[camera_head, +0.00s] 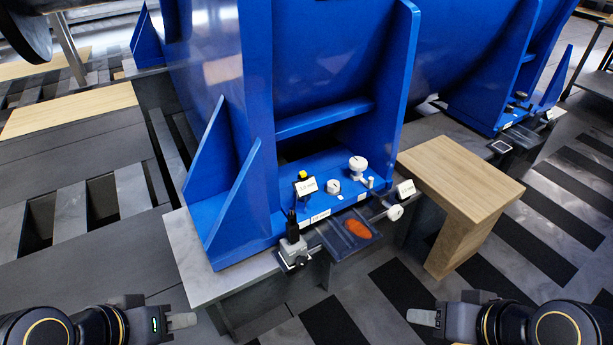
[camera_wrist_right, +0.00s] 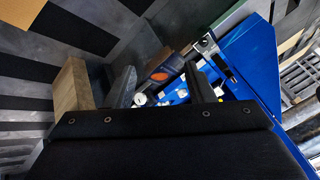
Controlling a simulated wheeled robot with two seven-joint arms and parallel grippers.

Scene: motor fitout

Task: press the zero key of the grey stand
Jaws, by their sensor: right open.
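A small grey stand (camera_head: 293,250) with a black upright part sits at the front edge of the blue motor's foot, left of a dark tray. A grey and black piece (camera_wrist_right: 205,45) beyond the fingers in the right wrist view looks like the same stand. Its zero key is too small to make out. My right gripper (camera_head: 422,317) is open and empty, low at the right, well apart from the stand; its two fingers (camera_wrist_right: 163,85) show in the wrist view. My left gripper (camera_head: 182,321) is low at the left, apart from the stand; its finger gap is not visible.
The dark tray (camera_head: 339,250) holds an orange oval (camera_head: 358,228). White knobs, a gauge and labels stand on the blue motor foot (camera_head: 215,225). A wooden block (camera_head: 460,172) stands to the right.

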